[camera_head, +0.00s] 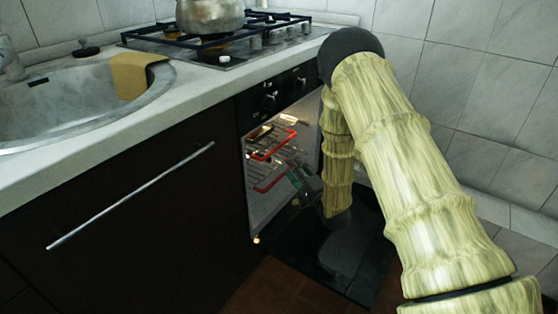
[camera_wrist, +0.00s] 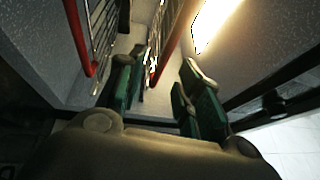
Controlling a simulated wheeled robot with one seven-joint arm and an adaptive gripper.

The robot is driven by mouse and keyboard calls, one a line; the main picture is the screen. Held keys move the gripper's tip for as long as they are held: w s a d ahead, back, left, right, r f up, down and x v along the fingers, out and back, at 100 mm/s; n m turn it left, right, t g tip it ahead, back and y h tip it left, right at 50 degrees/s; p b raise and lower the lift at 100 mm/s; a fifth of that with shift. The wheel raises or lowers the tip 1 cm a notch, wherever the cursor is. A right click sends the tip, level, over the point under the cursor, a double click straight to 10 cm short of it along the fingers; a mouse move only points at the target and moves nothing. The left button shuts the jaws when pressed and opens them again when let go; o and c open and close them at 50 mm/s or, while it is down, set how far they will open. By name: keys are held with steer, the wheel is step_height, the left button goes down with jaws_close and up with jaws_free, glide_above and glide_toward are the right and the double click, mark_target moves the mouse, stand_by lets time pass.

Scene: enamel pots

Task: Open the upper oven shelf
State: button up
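The oven (camera_head: 262,200) is open, and its inside shows in the head view. The upper shelf (camera_head: 270,146) is a wire rack with a red front edge. A similar lower shelf (camera_head: 270,180) sits below it. My gripper (camera_head: 304,183) is at the oven opening, to the right of the lower shelf and below the upper one. In the wrist view my gripper (camera_wrist: 163,98) has its green-padded fingers apart, with nothing between them. Two red rack edges show beyond the fingers, one at left and one near the middle; I cannot tell which is the upper shelf.
The lowered oven door (camera_head: 350,262) lies below my arm. A cabinet with a long handle (camera_head: 135,195) stands left of the oven.

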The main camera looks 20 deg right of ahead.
mark_target(279, 145)
steer(key=shift+t+y, duration=0.3)
steer(key=shift+t, duration=0.1)
steer(key=shift+d+r+b+x, duration=0.15)
steer(key=shift+b+x, duration=1.1)
steer(key=shift+x, duration=1.7)
steer(key=shift+d+r+b+x, duration=0.1)
steer(key=shift+b+x, duration=1.1)
steer(key=shift+x, duration=1.8)
jaws_close()
